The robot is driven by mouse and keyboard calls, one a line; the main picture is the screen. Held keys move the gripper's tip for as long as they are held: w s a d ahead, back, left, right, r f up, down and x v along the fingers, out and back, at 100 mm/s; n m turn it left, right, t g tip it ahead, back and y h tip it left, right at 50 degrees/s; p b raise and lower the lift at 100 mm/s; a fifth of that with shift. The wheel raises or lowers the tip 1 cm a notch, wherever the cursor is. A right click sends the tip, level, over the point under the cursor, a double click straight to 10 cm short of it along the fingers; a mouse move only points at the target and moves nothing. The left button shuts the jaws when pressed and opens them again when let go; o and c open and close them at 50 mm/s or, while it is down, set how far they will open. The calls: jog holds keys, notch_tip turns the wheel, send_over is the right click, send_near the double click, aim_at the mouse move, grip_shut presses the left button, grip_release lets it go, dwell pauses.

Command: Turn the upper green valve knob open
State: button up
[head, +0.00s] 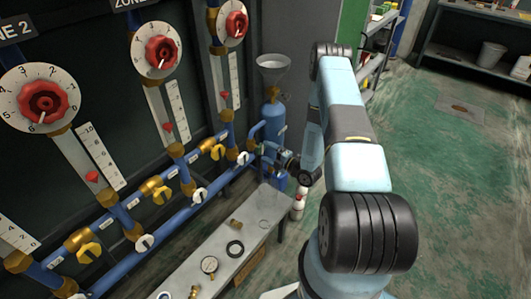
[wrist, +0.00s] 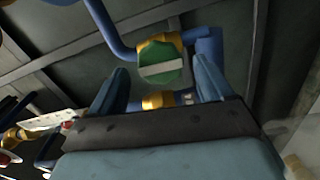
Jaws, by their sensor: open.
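In the wrist view a green valve knob (wrist: 160,63) with a white bar across its face sits on a brass fitting on blue pipe. The bar lies nearly level, tilted slightly. My gripper (wrist: 158,72) is open, with one finger on each side of the knob in the picture. I cannot tell whether the fingers reach around it or stop short of it; no contact shows. A second brass fitting (wrist: 158,101) shows just below the knob. In the head view my gripper (head: 286,163) is small beside the blue pipes, and the green knob cannot be made out there.
A blue cylinder (head: 272,118) under a grey funnel (head: 273,64) stands behind my gripper. Red dials (head: 43,102) and yellow valves (head: 161,192) line the wall at left. A bench (head: 182,270) with loose fittings runs below them. The green floor (head: 440,190) at right is mostly clear.

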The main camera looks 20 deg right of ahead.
jog(key=v, duration=0.5)
jog(key=shift+s+d, duration=0.15)
jog(key=shift+s, duration=0.05)
dwell(0.4)
